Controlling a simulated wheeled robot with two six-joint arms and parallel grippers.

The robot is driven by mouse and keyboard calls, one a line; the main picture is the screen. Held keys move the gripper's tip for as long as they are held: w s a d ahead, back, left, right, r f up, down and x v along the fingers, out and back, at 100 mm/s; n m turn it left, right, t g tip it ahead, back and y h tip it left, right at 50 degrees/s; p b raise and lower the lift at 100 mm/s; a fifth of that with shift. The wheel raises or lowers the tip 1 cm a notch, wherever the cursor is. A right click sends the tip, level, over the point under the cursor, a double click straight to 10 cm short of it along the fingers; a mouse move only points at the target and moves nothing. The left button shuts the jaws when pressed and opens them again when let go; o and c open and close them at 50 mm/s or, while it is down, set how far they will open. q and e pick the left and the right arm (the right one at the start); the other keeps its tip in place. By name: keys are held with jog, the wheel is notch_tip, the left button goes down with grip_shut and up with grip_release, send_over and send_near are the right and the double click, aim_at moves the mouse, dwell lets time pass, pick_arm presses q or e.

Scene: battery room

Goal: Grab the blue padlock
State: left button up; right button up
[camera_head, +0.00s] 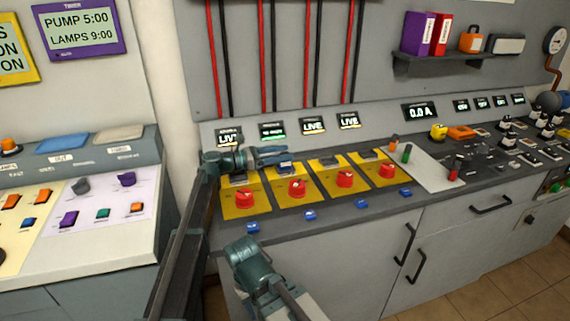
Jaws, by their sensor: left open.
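Several small blue pieces that look like padlocks lie along the front edge of the grey console, one in front of each yellow plate. The nearest blue padlock (253,228) is at the left; another blue padlock (310,215) lies to its right, then a third (361,204) and one more (405,193). They are too small to show shackles clearly. My left gripper (284,156) is open, pointing right above the back of the two left yellow plates, behind the blue padlocks and apart from them. I see nothing held in it.
Yellow plates (240,201) with red knobs (297,187) stand close behind the padlocks. Small displays (312,126) line the console's back. A yellow object (438,132) and switches crowd the right side. Cabinet handles (405,244) project below. A separate panel (105,215) stands left.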

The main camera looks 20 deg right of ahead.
pick_arm(q)
jog(key=d, duration=0.4)
jog(key=shift+d+f, duration=0.1)
jog(key=shift+d, duration=0.05)
grip_shut()
